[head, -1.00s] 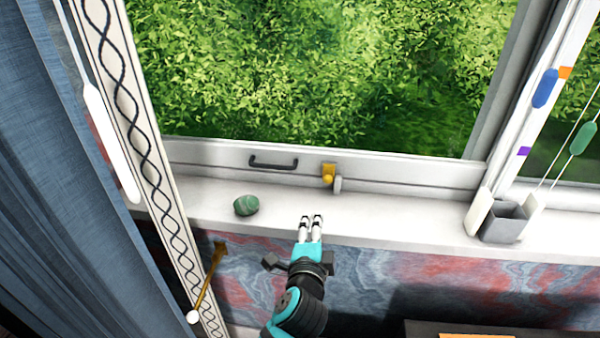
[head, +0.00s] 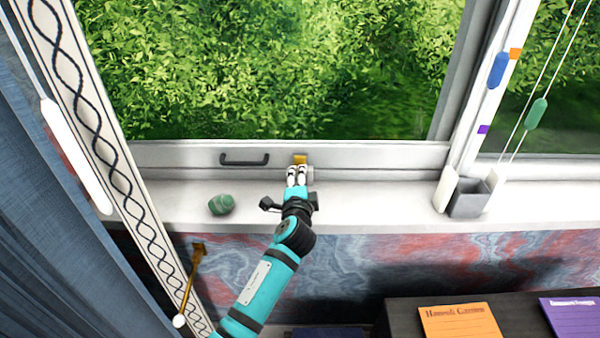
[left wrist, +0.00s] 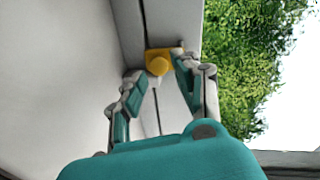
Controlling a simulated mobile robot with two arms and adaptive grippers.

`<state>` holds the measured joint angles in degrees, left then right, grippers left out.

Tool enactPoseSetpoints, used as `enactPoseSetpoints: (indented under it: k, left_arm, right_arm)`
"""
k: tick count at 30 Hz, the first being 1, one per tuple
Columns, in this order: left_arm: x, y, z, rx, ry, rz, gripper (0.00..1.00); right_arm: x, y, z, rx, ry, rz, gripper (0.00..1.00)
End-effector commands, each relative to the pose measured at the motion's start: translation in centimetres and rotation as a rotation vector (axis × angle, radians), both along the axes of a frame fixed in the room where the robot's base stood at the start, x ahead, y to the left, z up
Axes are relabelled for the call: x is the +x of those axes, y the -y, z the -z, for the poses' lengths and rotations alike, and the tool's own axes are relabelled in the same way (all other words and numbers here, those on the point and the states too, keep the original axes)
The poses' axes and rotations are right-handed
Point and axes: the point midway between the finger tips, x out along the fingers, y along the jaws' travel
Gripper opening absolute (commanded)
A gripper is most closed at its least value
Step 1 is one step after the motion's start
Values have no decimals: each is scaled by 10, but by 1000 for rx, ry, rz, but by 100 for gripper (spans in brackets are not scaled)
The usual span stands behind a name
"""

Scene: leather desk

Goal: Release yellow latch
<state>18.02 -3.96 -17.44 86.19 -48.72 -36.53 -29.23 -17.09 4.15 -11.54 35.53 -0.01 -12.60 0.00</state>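The yellow latch (head: 300,158) is on the lower rail of the window sash, right of the dark handle. My left gripper (head: 297,170) is right in front of it and hides its lower part in the head view. In the left wrist view, the yellow latch (left wrist: 157,62) with its round knob shows in the gap between the tips of my left gripper (left wrist: 160,78). The fingers stand a little apart; I cannot tell whether they touch the latch. My right gripper is not in view.
The dark handle (head: 244,158) is on the same rail. A green stone (head: 221,204) lies on the white sill (head: 370,203), left of my arm. A grey cup (head: 467,200) stands at the right. The sill between my gripper and the cup is clear.

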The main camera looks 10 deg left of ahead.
Motion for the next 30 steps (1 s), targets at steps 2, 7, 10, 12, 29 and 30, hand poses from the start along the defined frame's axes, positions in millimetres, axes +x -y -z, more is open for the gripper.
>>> enactPoseSetpoints:
  k: [2, 7, 10, 12, 29, 30]
  left_arm:
    - [11, -2, 2, 0, 0, -1, 31]
    - [24, -4, 4, 0, 0, -1, 31]
    - [27, -4, 5, -1, 0, -1, 31]
    - [27, -4, 5, -1, 0, -1, 31]
    - [27, -5, 4, -1, 1, 0, 0]
    - [27, -5, 3, -1, 1, 0, 0]
  right_arm:
    - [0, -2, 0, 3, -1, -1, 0]
    - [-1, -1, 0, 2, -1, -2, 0]
    - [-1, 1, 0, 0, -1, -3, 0]
    - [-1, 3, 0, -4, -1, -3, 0]
    - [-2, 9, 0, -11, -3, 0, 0]
    - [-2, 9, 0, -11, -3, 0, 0]
